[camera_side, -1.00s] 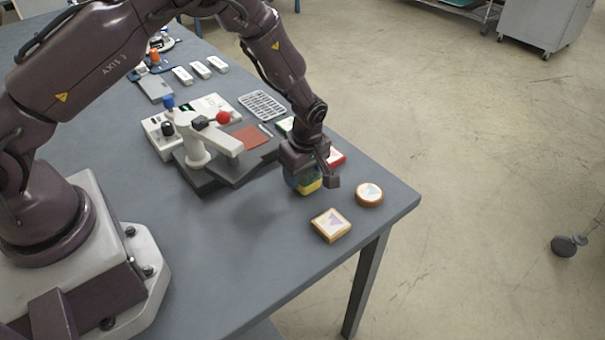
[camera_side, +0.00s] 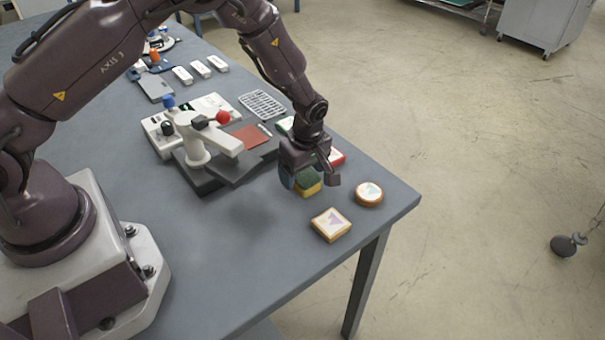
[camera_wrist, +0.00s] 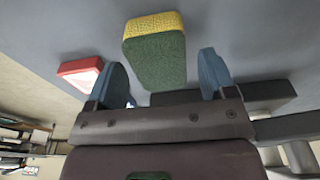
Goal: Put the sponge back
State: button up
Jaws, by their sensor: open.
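The sponge (camera_side: 308,183), yellow with a green face, is on the grey table under my gripper, near the right edge. In the wrist view, the sponge (camera_wrist: 155,52) lies in line with the gap between my two blue fingers. My gripper (camera_side: 311,180) is open, with a finger on each side of the sponge. In the wrist view, clear gaps show between the sponge and the fingers of my gripper (camera_wrist: 164,72). I cannot tell how far down the fingers reach beside it.
A red-edged block (camera_wrist: 80,72) lies close beside one finger; it also shows behind my gripper (camera_side: 338,157). A square coaster (camera_side: 331,225) and a round coaster (camera_side: 369,194) lie toward the table corner. A lever press (camera_side: 205,150) stands left.

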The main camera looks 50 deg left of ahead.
notch_tip(320, 180, up, 11)
jog(key=d, duration=0.1)
jog(key=shift+d+f, duration=0.15)
notch_tip(320, 180, up, 10)
jog(key=m+t+h, duration=0.1)
jog(key=m, duration=0.3)
send_over(307, 177)
jog(key=s, duration=0.4)
jog(key=s+a+r+m+t, duration=0.1)
jog(key=s+r+m, duration=0.25)
jog(key=r, duration=0.25)
jog(key=s+a+r+m+t, duration=0.1)
jog(key=s+r+m, duration=0.2)
jog(key=s+m, duration=0.2)
jog(key=s+a+r+m+t, duration=0.1)
jog(key=s+m, duration=0.4)
jog(key=s, duration=0.6)
notch_tip(307, 177, up, 2)
jog(key=shift+s+r+t, duration=0.15)
jog(key=shift+s+t, duration=0.05)
jog(key=shift+t, duration=0.6)
jog(key=shift+m, duration=0.25)
